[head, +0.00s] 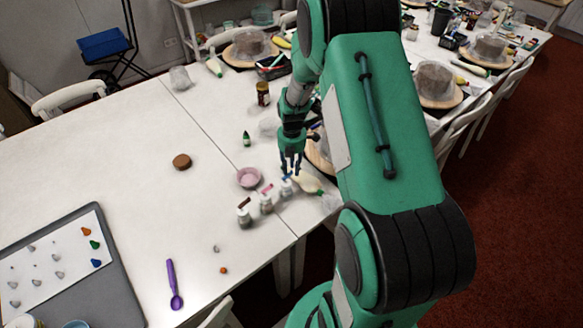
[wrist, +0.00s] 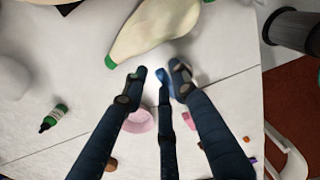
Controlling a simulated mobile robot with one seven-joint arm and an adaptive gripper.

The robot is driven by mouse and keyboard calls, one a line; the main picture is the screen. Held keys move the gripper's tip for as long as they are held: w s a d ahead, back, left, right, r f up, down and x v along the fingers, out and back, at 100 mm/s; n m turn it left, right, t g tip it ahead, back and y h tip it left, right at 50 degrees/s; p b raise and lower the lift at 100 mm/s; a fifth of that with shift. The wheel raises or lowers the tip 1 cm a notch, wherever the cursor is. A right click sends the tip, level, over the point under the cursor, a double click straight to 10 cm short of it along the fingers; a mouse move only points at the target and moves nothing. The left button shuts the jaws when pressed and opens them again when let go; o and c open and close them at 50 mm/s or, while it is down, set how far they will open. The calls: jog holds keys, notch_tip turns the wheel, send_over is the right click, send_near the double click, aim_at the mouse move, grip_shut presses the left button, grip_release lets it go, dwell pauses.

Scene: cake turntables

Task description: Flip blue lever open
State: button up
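Three small clear bottles stand in a row near the table's front edge in the head view: one with a dark red lever (head: 244,203), one with a pink-red lever (head: 267,188), and one with a blue lever (head: 286,179). My gripper (head: 290,167) points down right over the blue-lever bottle (head: 286,191). In the wrist view my gripper's (wrist: 160,80) dark fingers are spread apart, with a bright blue piece (wrist: 162,76) between the tips, which looks like the blue lever. I cannot tell whether a finger touches it. The bottle below is mostly hidden by the fingers.
A pink bowl (head: 249,177) stands just behind the bottles. A pale piping bag (head: 308,184) lies close to the right and fills the top of the wrist view (wrist: 150,30). A small green bottle (head: 246,138) stands farther back.

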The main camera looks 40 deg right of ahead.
notch_tip(320, 180, up, 12)
dwell(0.9)
dwell(0.3)
